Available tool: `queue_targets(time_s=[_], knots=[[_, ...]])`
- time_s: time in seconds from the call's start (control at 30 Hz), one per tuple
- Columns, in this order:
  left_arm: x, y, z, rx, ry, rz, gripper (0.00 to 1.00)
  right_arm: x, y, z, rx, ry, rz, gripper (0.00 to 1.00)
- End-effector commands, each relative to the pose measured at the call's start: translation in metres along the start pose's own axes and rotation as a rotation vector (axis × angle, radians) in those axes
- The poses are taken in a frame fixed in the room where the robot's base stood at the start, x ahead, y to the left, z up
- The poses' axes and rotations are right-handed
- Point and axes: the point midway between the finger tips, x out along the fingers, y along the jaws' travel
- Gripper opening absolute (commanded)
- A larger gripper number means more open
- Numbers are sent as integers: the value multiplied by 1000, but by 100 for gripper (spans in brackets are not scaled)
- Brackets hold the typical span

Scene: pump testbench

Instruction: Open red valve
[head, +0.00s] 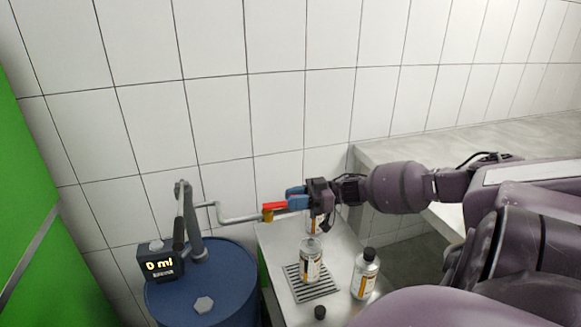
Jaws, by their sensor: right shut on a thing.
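The red valve handle (275,206) sits on the end of a grey pipe (236,219), above a small brass-coloured fitting (268,216). My right gripper (291,200) comes in from the right with its blue fingers at the right end of the red handle. It is shut on the handle, and the fingers hide that end. The handle lies roughly in line with the end of the pipe. My left gripper is not in view.
A blue drum (215,275) with a pump and a display (161,264) reading 0 ml stands left. A bottle (311,262) stands on a drain grate (322,291) on the metal table. A capped bottle (365,275) and a loose black cap (320,312) are nearby. Another bottle is partly hidden behind my gripper.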

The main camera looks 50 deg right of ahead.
Motion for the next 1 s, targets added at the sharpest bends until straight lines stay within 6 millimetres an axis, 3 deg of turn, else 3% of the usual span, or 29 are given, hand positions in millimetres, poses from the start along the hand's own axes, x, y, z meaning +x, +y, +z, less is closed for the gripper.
queue_targets(time_s=[0.3, 0.83, 0.87, 0.97, 1.0], knots=[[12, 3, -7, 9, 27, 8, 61, 1, 8, 2, -1, -3, -109, 0], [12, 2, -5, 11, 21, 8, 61, 1, 9, -1, -3, 0, -128, 0], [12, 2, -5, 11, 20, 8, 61, 1, 9, -1, -3, 0, -128, 30], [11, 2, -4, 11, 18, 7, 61, 1, 9, -1, -3, 0, -128, 45], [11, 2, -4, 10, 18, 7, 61, 1, 9, -1, -3, 0, -128, 45]])
